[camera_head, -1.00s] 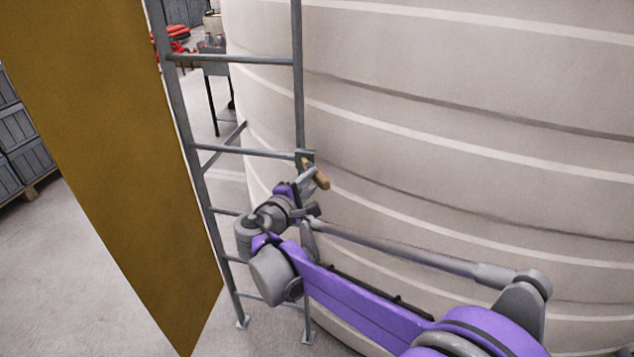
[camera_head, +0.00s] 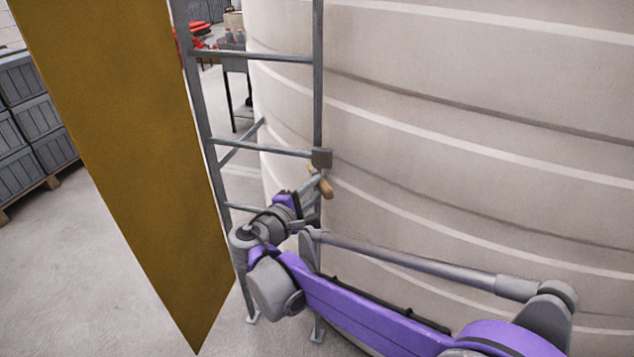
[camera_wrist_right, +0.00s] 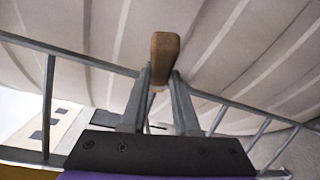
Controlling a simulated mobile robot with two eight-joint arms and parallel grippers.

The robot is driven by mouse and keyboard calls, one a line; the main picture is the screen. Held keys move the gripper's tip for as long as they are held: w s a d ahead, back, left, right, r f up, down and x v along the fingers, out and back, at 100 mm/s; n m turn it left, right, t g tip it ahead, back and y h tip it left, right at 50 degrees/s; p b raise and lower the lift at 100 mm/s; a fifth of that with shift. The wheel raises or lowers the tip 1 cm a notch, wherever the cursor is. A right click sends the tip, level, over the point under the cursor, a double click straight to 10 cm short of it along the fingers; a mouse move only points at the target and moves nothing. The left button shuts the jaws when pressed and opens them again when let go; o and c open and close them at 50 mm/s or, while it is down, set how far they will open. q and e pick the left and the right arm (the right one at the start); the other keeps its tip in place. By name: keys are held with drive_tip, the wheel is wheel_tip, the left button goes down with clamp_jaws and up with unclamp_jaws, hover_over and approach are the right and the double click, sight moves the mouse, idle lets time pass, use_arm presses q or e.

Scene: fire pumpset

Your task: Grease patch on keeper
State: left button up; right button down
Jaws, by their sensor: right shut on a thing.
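A small grey-brown block (camera_head: 321,158), perhaps the keeper, sits on the ladder's right rail at the height of a rung. No separate grease patch can be made out on it. My right gripper (camera_head: 313,184) is just below the block, in front of the tank. It is shut on a tool with a brown wooden handle (camera_head: 326,187). In the right wrist view, the handle (camera_wrist_right: 164,58) stands up between the fingertips of the gripper (camera_wrist_right: 159,82); the tool's working end is hidden there. My left gripper is not in view.
A grey ladder (camera_head: 205,115) stands against a large ribbed beige tank (camera_head: 480,130). A large mustard-yellow panel (camera_head: 125,150) hangs close on the left. Grey crates (camera_head: 40,120) and a dark cart (camera_head: 236,65) stand behind. Floor on the left is clear.

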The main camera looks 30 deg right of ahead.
drive_tip(key=shift+s+a, duration=0.55)
drive_tip(key=shift+a, duration=0.1)
drive_tip(key=shift+s+a, duration=1)
drive_tip(key=shift+a, duration=0.15)
drive_tip(key=shift+d, duration=0.1)
drive_tip(key=shift+w+d, duration=1.25)
drive_tip(key=shift+d, duration=0.15)
drive_tip(key=shift+w+d, duration=1.2)
drive_tip(key=shift+d, duration=0.2)
drive_tip(key=shift+w+d, duration=0.5)
drive_tip(key=shift+d, duration=0.05)
